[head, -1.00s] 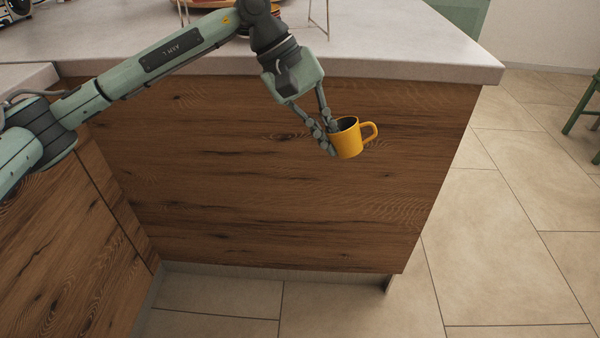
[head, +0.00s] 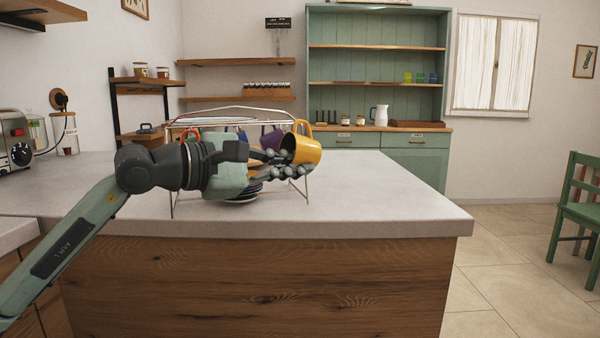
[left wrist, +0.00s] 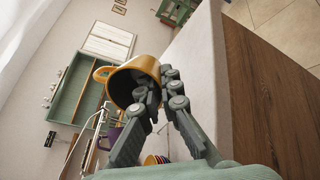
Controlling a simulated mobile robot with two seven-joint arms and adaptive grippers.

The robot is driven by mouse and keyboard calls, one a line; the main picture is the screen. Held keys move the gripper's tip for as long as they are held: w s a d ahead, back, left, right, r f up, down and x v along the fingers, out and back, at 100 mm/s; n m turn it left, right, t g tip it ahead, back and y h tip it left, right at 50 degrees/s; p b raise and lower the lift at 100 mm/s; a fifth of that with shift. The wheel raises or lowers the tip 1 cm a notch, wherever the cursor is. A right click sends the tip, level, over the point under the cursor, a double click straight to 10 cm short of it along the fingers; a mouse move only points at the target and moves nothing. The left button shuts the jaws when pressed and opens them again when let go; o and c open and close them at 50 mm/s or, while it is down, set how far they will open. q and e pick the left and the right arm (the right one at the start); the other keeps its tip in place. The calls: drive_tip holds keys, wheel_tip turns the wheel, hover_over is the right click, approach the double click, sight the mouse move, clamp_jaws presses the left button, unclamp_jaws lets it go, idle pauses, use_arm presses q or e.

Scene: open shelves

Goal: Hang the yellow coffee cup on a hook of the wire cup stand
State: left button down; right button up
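The yellow coffee cup (head: 306,149) is held in my left gripper (head: 283,163), tilted, with its handle pointing up. In the left wrist view, the gripper's fingers (left wrist: 160,98) close on the wall of the cup (left wrist: 124,76) at its rim, one reaching inside. The wire cup stand (head: 308,189) stands on the counter behind and around the gripper, partly hidden by it. A purple cup (head: 271,139) hangs on the stand, and a red cup handle shows at its left. The hooks are too small or covered to make out clearly. My right gripper is not in view.
Stacked plates (head: 243,199) sit under the stand. The counter (head: 390,200) is clear to the right. A toaster (head: 15,140) and a glass jar (head: 64,133) stand at the left. A green cabinet (head: 375,65) stands at the back.

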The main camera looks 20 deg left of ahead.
use_arm(q)
drive_tip(key=shift+w+a+p, duration=0.15)
drive_tip(key=shift+w+a, duration=0.35)
drive_tip(key=shift+w, duration=0.25)
drive_tip(key=shift+w+a+p, duration=0.15)
drive_tip(key=shift+w+a, duration=0.3)
drive_tip(key=shift+w, duration=0.25)
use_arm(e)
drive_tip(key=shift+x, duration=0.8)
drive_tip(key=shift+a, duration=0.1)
